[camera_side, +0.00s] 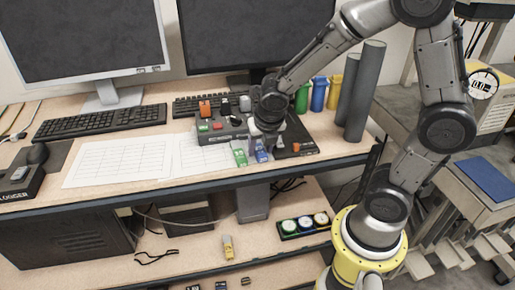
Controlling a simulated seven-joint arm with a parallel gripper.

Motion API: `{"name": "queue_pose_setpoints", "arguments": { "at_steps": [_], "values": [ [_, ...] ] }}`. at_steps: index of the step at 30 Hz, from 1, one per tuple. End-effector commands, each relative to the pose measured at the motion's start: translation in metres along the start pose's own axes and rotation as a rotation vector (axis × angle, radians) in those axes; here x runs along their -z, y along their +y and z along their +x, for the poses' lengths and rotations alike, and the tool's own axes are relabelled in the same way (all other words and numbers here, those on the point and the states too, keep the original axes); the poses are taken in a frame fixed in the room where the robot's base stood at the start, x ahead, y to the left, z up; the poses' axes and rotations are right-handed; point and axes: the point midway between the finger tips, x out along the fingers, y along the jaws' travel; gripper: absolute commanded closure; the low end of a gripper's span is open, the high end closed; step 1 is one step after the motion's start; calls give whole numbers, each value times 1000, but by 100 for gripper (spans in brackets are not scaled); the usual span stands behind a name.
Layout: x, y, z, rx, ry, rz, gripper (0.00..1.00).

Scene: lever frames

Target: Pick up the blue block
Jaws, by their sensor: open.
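A small blue block (261,154) lies on the desk near its front edge, right beside a green block (239,154). My gripper (265,139) points down just above and behind the blue block and is open. Its fingers partly overlap the block's far end in the picture. I cannot tell whether they touch the block.
A grey control box (217,129) with coloured buttons and levers stands behind the blocks. A dark panel (295,147) with an orange part lies to the right. Grey cylinders (364,90) stand further right. Paper sheets (125,161) lie flat on the left.

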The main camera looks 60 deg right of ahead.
Motion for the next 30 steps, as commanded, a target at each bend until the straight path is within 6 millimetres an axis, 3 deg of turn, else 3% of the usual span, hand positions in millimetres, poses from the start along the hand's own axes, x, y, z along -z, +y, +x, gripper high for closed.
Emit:
{"name": "queue_pose_setpoints", "arguments": {
  "at_steps": [9, 17, 30],
  "values": [
    [0, 0, 5, -1, -1, 2, 52],
    [0, 0, 5, -2, -1, 1, 99],
    [-1, 1, 4, -3, -2, 2, 100]
  ]
}}
